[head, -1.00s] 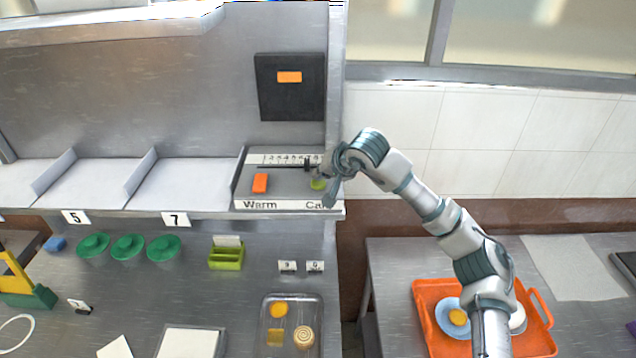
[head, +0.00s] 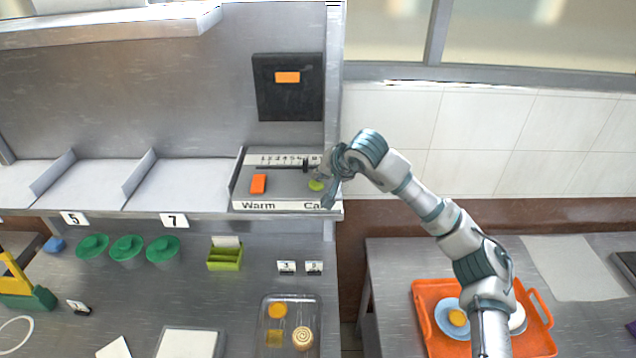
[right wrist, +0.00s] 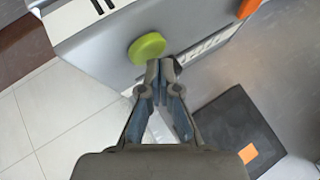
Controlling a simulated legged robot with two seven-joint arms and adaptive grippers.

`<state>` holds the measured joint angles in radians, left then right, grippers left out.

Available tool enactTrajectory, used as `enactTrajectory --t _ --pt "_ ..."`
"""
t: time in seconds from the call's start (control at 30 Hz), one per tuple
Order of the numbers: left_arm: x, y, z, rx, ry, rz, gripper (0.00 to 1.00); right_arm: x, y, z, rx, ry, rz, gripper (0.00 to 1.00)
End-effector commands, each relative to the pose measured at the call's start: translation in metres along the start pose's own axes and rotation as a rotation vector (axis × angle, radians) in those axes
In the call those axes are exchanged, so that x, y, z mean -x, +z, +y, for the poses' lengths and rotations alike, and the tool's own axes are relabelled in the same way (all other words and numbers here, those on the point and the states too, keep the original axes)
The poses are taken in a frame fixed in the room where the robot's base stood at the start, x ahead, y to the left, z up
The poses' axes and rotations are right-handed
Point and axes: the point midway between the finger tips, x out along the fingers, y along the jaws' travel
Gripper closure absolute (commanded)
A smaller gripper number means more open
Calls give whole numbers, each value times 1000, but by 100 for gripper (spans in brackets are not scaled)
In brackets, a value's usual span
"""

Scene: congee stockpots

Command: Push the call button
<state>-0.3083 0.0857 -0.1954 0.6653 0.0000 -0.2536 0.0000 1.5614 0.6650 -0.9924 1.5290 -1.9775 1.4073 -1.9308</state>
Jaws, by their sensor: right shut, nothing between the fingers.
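The call button is a round green button (head: 316,185) at the right end of the control panel, above a label partly hidden by my gripper, with "Ca" readable. It also shows in the right wrist view (right wrist: 147,47), standing out from the panel. My right gripper (head: 328,188) is at the panel's right edge, close beside the button. In the right wrist view its shut, empty fingertips (right wrist: 161,68) appear just beside the button's edge; I cannot tell whether they touch it. My left gripper is not in view.
The panel (head: 281,205) also holds an orange block-like switch (head: 258,184) above "Warm" and a slider with a numbered scale. A black plate (head: 289,103) with an orange patch is on the wall behind. An orange tray (head: 427,322) with dishes stands below my right arm.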

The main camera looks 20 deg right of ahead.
Motion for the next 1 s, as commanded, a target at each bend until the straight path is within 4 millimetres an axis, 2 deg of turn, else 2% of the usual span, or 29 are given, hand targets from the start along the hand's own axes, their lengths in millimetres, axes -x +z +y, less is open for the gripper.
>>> enactTrajectory --t 0.3,0.53,0.77,1.0 --pt "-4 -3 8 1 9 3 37 -4 5 4 2 2 -1 100" --pt "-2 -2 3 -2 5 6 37 -4 4 4 2 1 -1 100" --pt "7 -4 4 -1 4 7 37 3 -1 -1 1 0 -1 100" --pt "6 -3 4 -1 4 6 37 2 0 -1 1 1 -1 100"
